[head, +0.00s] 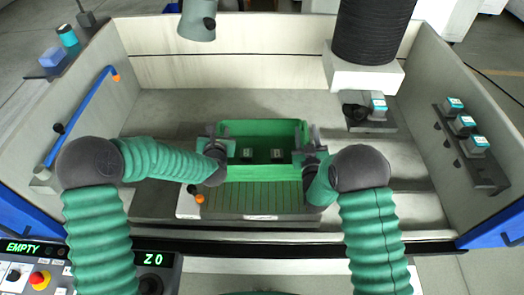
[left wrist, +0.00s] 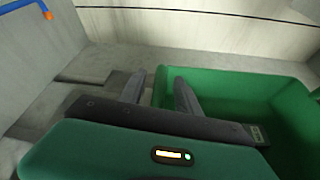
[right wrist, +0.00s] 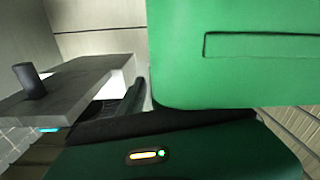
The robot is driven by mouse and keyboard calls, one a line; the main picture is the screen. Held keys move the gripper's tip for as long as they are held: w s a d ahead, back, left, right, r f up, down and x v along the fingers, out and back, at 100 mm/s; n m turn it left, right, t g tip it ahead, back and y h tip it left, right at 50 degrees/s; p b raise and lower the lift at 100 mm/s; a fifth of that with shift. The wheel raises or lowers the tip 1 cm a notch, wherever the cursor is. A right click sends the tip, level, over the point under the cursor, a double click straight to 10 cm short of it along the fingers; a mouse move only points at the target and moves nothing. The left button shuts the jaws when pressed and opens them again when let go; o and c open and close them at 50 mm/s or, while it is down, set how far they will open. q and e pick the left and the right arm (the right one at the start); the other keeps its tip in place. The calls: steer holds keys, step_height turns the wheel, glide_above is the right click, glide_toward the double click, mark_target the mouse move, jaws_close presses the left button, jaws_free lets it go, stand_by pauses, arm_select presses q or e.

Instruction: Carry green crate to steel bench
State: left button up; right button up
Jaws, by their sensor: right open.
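The green crate (head: 265,173) sits in the middle of the machine tank, at the back of a slotted plate (head: 262,200). Two small dark pieces with pale faces (head: 247,153) (head: 277,154) are in it. My left gripper (head: 222,138) is at its left end. In the left wrist view the fingers (left wrist: 160,92) stand apart at the left wall of the crate (left wrist: 240,75); whether they press it is unclear. My right gripper (head: 311,140) is open at the right end. In the right wrist view one finger shows beside the slotted wall (right wrist: 225,80); the other is hidden. I cannot identify the steel bench.
Tank walls surround the crate, with the front edge (head: 260,247) nearest me. A black column with a pale block (head: 362,76) hangs at the back right. A grey block with a teal-topped part (head: 378,105) stands below it. A blue rail (head: 80,115) runs along the left wall.

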arm_select(q)
steer(key=shift+c, duration=0.3)
arm_select(e)
steer(key=shift+c, duration=0.2)
arm_select(q)
jaws_close()
arm_select(e)
jaws_close()
steer(key=shift+a, duration=0.1)
stand_by(0.3)
